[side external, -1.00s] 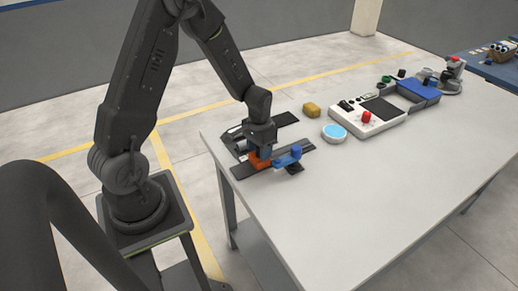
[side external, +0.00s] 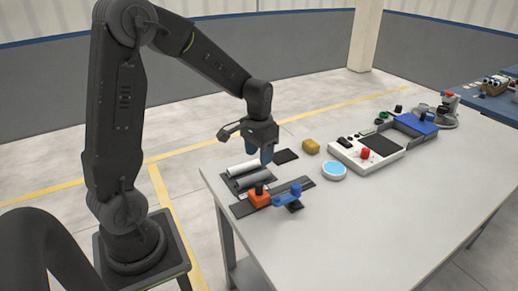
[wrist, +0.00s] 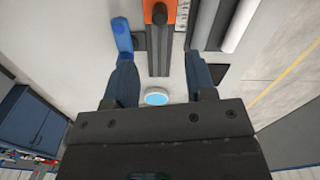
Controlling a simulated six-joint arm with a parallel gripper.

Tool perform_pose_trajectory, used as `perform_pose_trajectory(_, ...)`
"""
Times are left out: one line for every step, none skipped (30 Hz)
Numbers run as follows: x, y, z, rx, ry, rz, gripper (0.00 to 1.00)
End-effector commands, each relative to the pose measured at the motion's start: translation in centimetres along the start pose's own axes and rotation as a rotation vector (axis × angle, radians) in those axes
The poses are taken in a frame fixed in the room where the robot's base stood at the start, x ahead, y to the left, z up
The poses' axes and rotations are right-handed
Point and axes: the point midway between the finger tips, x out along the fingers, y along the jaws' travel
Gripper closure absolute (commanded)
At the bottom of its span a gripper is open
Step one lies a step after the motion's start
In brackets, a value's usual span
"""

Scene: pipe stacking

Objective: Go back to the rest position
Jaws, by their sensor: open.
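My gripper (side external: 261,154) is raised above the table, with its two blue fingers apart and nothing between them. Its fingers also show spread in the wrist view (wrist: 161,82). A white pipe (side external: 243,167) and a grey pipe (side external: 255,179) lie side by side on a dark holder, close below the gripper. Both also show at the top of the wrist view, the grey pipe (wrist: 207,24) left of the white pipe (wrist: 238,26). An orange block (side external: 259,199) with a black knob sits on a dark rail in front of the pipes. A blue clamp piece (side external: 287,198) is beside it.
A blue tray (side external: 415,123) is farther back. The table's (side external: 370,215) front half is clear.

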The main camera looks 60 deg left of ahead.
Motion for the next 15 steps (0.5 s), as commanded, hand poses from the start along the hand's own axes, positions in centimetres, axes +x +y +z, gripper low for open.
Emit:
perform_pose_trajectory(-0.57, -0.01, -0.03, 0.0, 0.002, 0.0, 0.49)
perform_pose_trajectory(-0.77, -0.01, -0.03, 0.0, 0.002, 0.0, 0.49)
perform_pose_trajectory(-0.97, 0.0, -0.02, 0.0, 0.001, 0.0, 0.49)
perform_pose_trajectory(-1.09, 0.0, 0.0, 0.0, 0.001, 0.0, 0.49)
perform_pose_trajectory(-1.17, 0.0, 0.02, 0.0, 0.0, 0.0, 0.49)
perform_pose_trajectory(-1.24, 0.01, 0.03, 0.0, -0.001, 0.0, 0.49)
perform_pose_trajectory(-1.27, 0.01, 0.03, 0.0, -0.001, 0.0, 0.49)
perform_pose_trajectory(-1.28, 0.01, 0.04, 0.0, -0.001, 0.0, 0.49)
perform_pose_trajectory(-1.27, 0.01, 0.04, 0.0, -0.001, 0.0, 0.49)
perform_pose_trajectory(-1.27, 0.01, 0.03, 0.0, -0.001, 0.0, 0.49)
perform_pose_trajectory(-1.26, 0.01, 0.03, 0.0, -0.001, 0.0, 0.49)
perform_pose_trajectory(-1.26, 0.01, 0.03, 0.0, -0.001, 0.0, 0.49)
perform_pose_trajectory(-1.25, 0.01, 0.03, 0.0, -0.001, 0.0, 0.49)
perform_pose_trajectory(-1.27, 0.02, 0.03, 0.0, 0.0, 0.0, 0.49)
perform_pose_trajectory(-1.38, 0.09, 0.08, 0.001, 0.002, 0.0, 0.49)
